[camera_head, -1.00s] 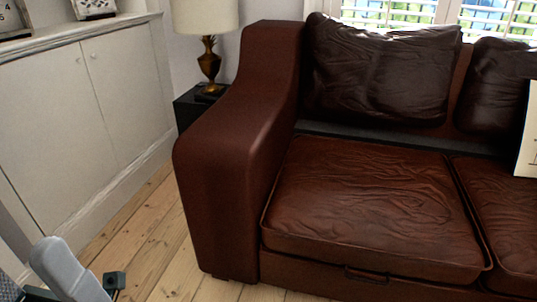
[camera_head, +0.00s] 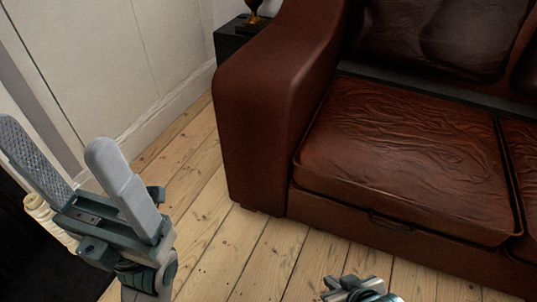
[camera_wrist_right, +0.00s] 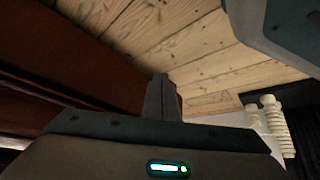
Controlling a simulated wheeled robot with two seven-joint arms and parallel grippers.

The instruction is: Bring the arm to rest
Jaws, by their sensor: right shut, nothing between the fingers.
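My left gripper (camera_head: 58,145) stands large at the left of the head view, fingers pointing up and spread wide, with nothing between them. My right gripper (camera_head: 350,289) shows only in part at the bottom edge of the head view, in front of the sofa. In the right wrist view its fingers (camera_wrist_right: 161,82) are together and empty, above the floorboards. A grey part fills that view's top right corner; I cannot tell which part it is. Neither gripper visibly touches anything.
A brown leather sofa (camera_head: 262,110) stands at centre and right. A black side table (camera_head: 232,42) is behind its arm. A cream ribbed object (camera_head: 42,214) is behind my left gripper. Bare floorboards (camera_head: 235,245) lie in front.

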